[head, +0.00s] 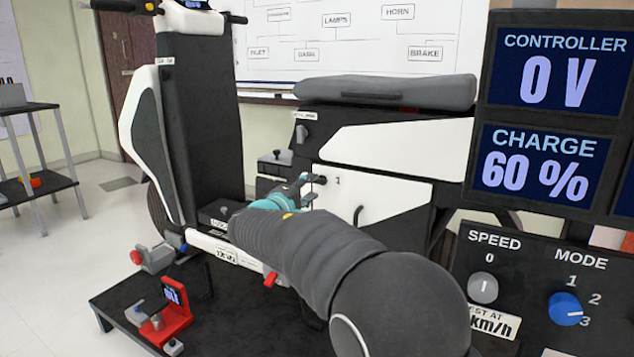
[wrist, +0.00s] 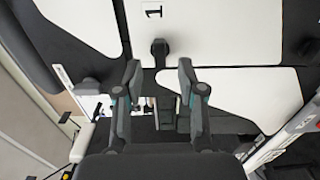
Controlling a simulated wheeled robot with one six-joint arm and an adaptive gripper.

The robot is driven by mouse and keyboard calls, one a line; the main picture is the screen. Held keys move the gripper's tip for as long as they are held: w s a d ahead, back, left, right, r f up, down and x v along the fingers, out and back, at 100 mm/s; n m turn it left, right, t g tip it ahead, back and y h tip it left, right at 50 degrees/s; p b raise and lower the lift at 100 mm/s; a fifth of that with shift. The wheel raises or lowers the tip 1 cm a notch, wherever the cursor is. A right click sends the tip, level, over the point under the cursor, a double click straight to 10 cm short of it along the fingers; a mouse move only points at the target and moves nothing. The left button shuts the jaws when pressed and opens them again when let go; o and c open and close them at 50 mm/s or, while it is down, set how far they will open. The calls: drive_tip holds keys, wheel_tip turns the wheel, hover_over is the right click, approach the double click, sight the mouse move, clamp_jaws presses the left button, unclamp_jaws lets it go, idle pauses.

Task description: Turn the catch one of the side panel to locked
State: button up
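The side panel (head: 390,198) is a white panel on the scooter body, under the seat, with a printed "1" near its upper left corner. Catch one (head: 321,180) is a small dark knob beside that "1". In the wrist view the catch (wrist: 160,48) is a black knob at the panel's edge, below the "1". My gripper (head: 306,190) is close to the catch in the head view, partly hidden by my arm. In the wrist view my gripper (wrist: 159,72) is open, its fingers apart with nothing held. The catch lies just beyond the gap between the fingertips; I see no contact.
A second dark knob (wrist: 90,86) is left of my fingers. The grey seat (head: 390,92) overhangs the panel. A low black platform (head: 130,300) with a red device (head: 172,312) stands below. A control box (head: 540,285) is at the right.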

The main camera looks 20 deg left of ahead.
sight(318, 182)
drive_tip(key=shift+w+d, duration=0.2)
drive_tip(key=shift+w, duration=0.85)
drive_tip(key=shift+w+d, duration=0.15)
drive_tip(key=shift+w, duration=0.85)
clamp_jaws()
